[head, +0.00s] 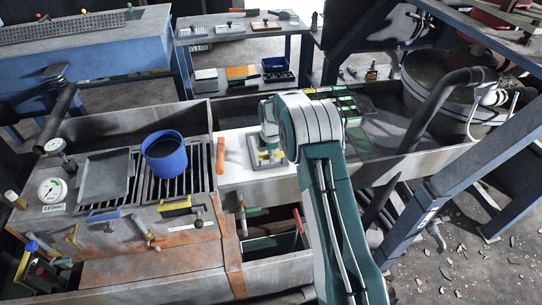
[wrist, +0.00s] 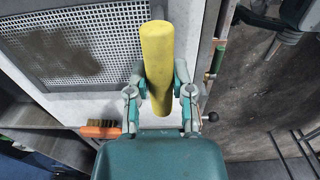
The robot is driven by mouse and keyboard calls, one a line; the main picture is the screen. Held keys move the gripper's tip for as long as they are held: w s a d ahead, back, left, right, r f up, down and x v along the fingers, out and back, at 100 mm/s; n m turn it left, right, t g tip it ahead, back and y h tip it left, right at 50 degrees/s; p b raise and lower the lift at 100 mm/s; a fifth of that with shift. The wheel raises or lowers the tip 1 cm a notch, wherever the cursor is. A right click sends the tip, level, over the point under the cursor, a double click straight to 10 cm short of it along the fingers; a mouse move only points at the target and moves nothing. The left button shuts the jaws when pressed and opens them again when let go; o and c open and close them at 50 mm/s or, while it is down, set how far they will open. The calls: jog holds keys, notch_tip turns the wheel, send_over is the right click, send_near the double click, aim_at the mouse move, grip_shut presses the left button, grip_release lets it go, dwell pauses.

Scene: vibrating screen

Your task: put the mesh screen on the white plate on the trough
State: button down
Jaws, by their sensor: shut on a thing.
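The mesh screen (wrist: 72,45), a dark perforated sheet in a grey frame, shows at the upper left of the wrist view. It lies flat over the pale white plate (wrist: 75,108); I cannot tell whether it touches it. My gripper (wrist: 160,95) is shut on a yellow cylindrical handle (wrist: 157,55), which stands out toward the camera beside the screen's right edge. Where the handle joins the screen is hidden. In the head view the white plate (head: 235,168) spans the trough (head: 395,160), and my arm covers most of my gripper there.
An orange-handled brush (wrist: 100,130) lies on the plate's left side. A blue bucket (head: 164,155) stands on a slotted grate to the left. A thick pipe (head: 430,110) and a blue beam (head: 450,190) stand to the right.

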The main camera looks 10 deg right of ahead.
jog(key=c, duration=0.5)
grip_release()
jog(key=s+r+m+t, duration=0.15)
jog(key=s+r, duration=0.25)
jog(key=r, duration=0.8)
jog(key=s+r+m, duration=0.3)
jog(key=s+r, duration=0.1)
jog(key=r, duration=0.8)
jog(key=s+r+m+t, duration=0.1)
jog(key=s+r+m, duration=0.3)
jog(key=s, duration=0.7)
jog(key=s+r+m+t, duration=0.2)
jog(key=s+r+m, duration=0.3)
jog(key=s, duration=0.5)
jog(key=s+f+m+t, duration=0.1)
jog(key=s+f+m, duration=0.2)
jog(key=s, duration=0.8)
jog(key=shift+f+m, duration=0.25)
jog(key=shift+m, duration=0.5)
